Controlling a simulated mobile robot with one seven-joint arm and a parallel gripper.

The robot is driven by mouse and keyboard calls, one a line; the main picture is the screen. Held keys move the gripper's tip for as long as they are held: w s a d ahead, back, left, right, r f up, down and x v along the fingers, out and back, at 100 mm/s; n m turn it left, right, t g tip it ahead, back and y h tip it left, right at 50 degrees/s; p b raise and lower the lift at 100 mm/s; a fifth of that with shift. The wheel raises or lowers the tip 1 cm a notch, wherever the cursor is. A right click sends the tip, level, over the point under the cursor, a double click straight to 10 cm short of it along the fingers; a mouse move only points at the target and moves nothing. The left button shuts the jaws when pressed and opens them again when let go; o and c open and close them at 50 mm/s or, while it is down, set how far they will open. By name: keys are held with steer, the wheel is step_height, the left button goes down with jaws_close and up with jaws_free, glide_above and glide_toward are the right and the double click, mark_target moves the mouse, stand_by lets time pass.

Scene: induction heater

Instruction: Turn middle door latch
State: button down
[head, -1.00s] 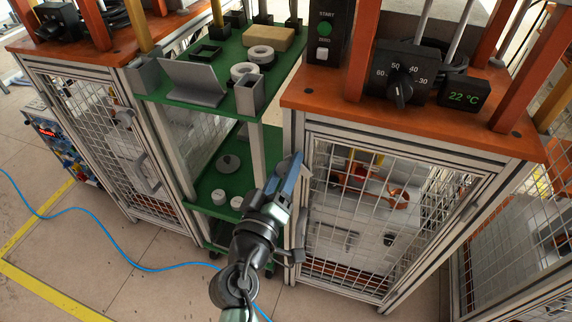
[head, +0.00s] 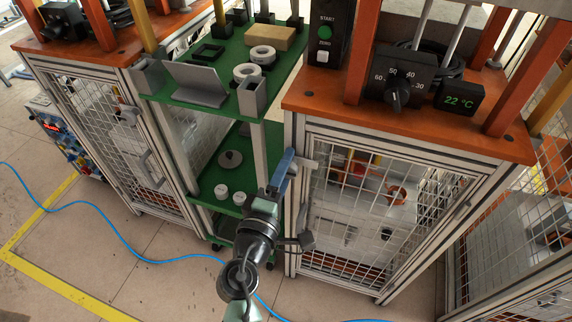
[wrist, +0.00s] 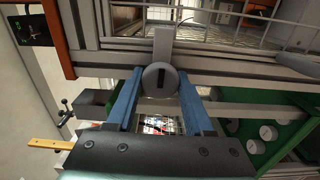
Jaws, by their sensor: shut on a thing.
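The middle cabinet's mesh door (head: 352,262) stands upright in its aluminium frame and looks closed. Its latch is a round grey knob with a dark slot (wrist: 160,78) and a flat grey tab that points up in the wrist view. My gripper (head: 286,160) is at the door's upper left edge, beside the frame post. Its two blue fingers are on either side of the latch in the wrist view, shut on it (wrist: 160,92). In the head view the fingers mostly hide the latch.
Left of the door stands a green shelf rack (head: 232,170) with small parts. The orange cabinet top (head: 430,132) carries a dial box (head: 398,75) and a temperature display (head: 460,98). A blue cable (head: 130,264) lies on the floor, which is otherwise open in front.

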steer(key=shift+f, duration=0.1)
stand_by(0.3)
steer(key=shift+c, duration=1.6)
jaws_free()
steer(key=shift+s, duration=0.1)
steer(key=v, duration=1.2)
steer(key=shift+s+p, duration=0.35)
steer(key=shift+s, duration=0.05)
steer(key=shift+a, duration=0.15)
